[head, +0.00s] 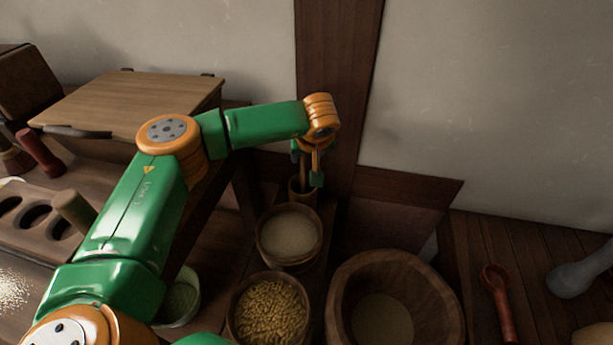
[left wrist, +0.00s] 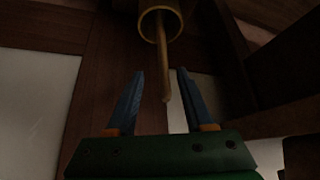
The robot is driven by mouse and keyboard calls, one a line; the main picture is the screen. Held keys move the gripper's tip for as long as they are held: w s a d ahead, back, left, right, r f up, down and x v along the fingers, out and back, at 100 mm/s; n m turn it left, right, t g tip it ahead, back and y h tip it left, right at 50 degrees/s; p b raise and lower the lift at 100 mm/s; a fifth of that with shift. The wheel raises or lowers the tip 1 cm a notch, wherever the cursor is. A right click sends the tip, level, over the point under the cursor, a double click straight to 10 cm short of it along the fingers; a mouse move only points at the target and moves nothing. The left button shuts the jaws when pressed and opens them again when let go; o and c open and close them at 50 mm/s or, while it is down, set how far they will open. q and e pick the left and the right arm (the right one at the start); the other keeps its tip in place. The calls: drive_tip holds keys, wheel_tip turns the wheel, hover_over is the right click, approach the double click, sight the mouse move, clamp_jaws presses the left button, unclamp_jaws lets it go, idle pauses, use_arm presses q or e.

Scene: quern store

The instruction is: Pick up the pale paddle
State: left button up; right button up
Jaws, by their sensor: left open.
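The likely pale paddle shows as a slim tan shaft (left wrist: 164,75) standing in a round yellow-brown holder (left wrist: 160,22) in the left wrist view. Its lower part is hidden inside the holder. In the head view the holder (head: 302,196) stands at the foot of the dark post, and my gripper partly covers the shaft. My left gripper (head: 307,178) is open above the holder, pointing down. In the left wrist view the shaft's free end lies between the two spread fingers (left wrist: 160,72), with gaps on both sides. My right gripper is not in view.
A bowl of pale meal (head: 290,236), a bowl of grain (head: 270,310) and a large wooden tub (head: 395,300) stand in front of the holder. A dark post (head: 335,60) and wall are close behind. A reddish ladle (head: 498,300) lies at right.

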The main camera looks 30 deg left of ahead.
sight(303, 161)
use_arm(q)
drive_tip(key=x, duration=0.2)
drive_tip(key=b+x, duration=0.1)
drive_tip(key=x, duration=0.2)
drive_tip(key=shift+s+a+f, duration=0.15)
drive_tip(key=shift+f, duration=0.3)
drive_tip(key=shift+r, duration=0.1)
drive_tip(key=shift+c, duration=0.7)
clamp_jaws()
